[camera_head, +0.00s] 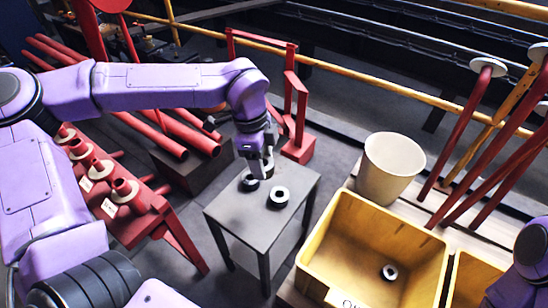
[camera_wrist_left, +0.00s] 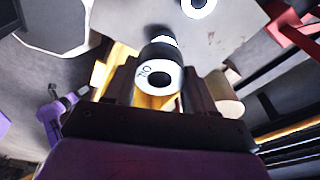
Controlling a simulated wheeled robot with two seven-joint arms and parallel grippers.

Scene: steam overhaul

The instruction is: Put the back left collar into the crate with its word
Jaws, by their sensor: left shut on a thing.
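My left gripper (camera_head: 256,168) points down over the back left of the small grey table (camera_head: 238,212). It is shut on the back left collar (camera_head: 250,184), a black ring with a white face, partly hidden by the fingers. In the left wrist view the held collar (camera_wrist_left: 160,76) sits between the fingers, with small upside-down letters that look like "OIL". I cannot tell whether it touches the table. A yellow crate (camera_head: 330,225) stands to the right; its front label (camera_head: 346,301) is cut off and starts with "O". My right gripper is not in view.
A second collar (camera_head: 279,197) lies on the table, and another collar (camera_head: 389,272) is inside the yellow crate. A second yellow crate (camera_head: 478,275) is partly hidden at right. A cream bucket (camera_head: 390,168) stands behind the crates. A red bench (camera_head: 150,222) is left of the table.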

